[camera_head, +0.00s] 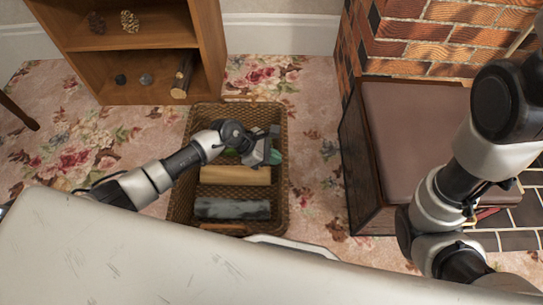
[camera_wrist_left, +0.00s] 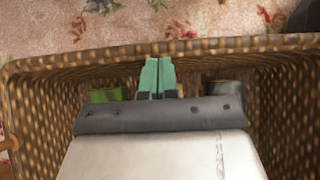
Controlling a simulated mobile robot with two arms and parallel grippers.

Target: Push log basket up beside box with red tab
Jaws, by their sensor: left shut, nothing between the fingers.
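The log basket (camera_head: 284,200) is a brown woven rectangular basket on the floral carpet, with pale and grey logs inside. My left gripper (camera_head: 275,157) reaches down into it near its right wall. In the left wrist view, the green fingers (camera_wrist_left: 158,77) are together and empty, close to the inner face of the woven wall (camera_wrist_left: 230,47); I cannot tell whether they touch it. A dark box with a brown padded top (camera_head: 410,125) stands to the right, with a strip of carpet between it and the basket. A small red piece (camera_head: 487,213) shows beside my right arm, partly hidden. My right gripper is not visible.
A wooden shelf (camera_head: 145,65) with small objects stands behind the basket at the left. The brick fireplace (camera_head: 440,45) rises behind the box. A pale surface (camera_head: 130,260) fills the front. Carpet (camera_head: 318,150) between basket and box is clear.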

